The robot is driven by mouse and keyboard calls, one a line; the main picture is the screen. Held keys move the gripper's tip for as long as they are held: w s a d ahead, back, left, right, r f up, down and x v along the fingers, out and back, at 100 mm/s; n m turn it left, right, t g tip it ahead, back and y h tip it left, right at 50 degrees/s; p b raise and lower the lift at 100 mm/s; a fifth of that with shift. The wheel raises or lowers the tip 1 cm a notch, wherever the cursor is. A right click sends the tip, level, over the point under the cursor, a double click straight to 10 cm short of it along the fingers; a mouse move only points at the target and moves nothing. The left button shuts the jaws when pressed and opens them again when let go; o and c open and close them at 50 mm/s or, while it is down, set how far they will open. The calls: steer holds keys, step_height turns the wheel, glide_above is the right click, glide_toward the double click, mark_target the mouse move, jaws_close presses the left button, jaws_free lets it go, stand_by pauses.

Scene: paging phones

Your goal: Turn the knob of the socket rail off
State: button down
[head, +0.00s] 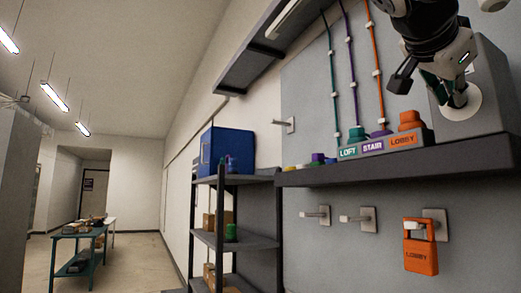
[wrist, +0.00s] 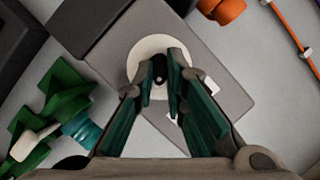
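A grey box (head: 492,85) is on the wall at the upper right, with a pale round disc (head: 470,107) on its face. In the wrist view the disc (wrist: 141,47) has a small dark knob (wrist: 159,77) at its middle. My gripper (head: 455,97) reaches the disc. In the wrist view its two green-padded fingers (wrist: 160,80) stand on either side of the knob with a narrow gap. I cannot tell whether they press on it. The socket rail (head: 376,147), labelled LOFT, STAIR and LOBBY, carries green, purple and orange plugs left of the box.
A dark shelf (head: 400,166) runs below the rail. Green, purple and orange cords (head: 375,72) run up the wall. Below are wall hooks (head: 367,218) and an orange LOBBY tag (head: 421,256). A rack (head: 246,241) with a blue bin (head: 227,148) stands left.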

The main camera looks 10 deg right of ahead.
steer(key=shift+w+d+f, duration=0.1)
stand_by(0.3)
steer(key=shift+w+a+f+n+g+h+p, duration=0.15)
steer(key=shift+n+g+h+p, duration=0.3)
steer(key=shift+n+g+p, duration=1.2)
steer(key=shift+w+n+g+h+p, duration=0.3)
steer(key=shift+n+g+p, duration=0.7)
steer(key=shift+n+p, duration=1.15)
steer(key=shift+w+a+f+n+g+h+p, duration=0.1)
steer(key=shift+n+g+h+p, duration=0.45)
steer(key=shift+n+g+p, duration=1.3)
steer(key=shift+n+t+b, duration=0.35)
steer(key=shift+n+t, duration=0.15)
steer(key=shift+n, duration=0.05)
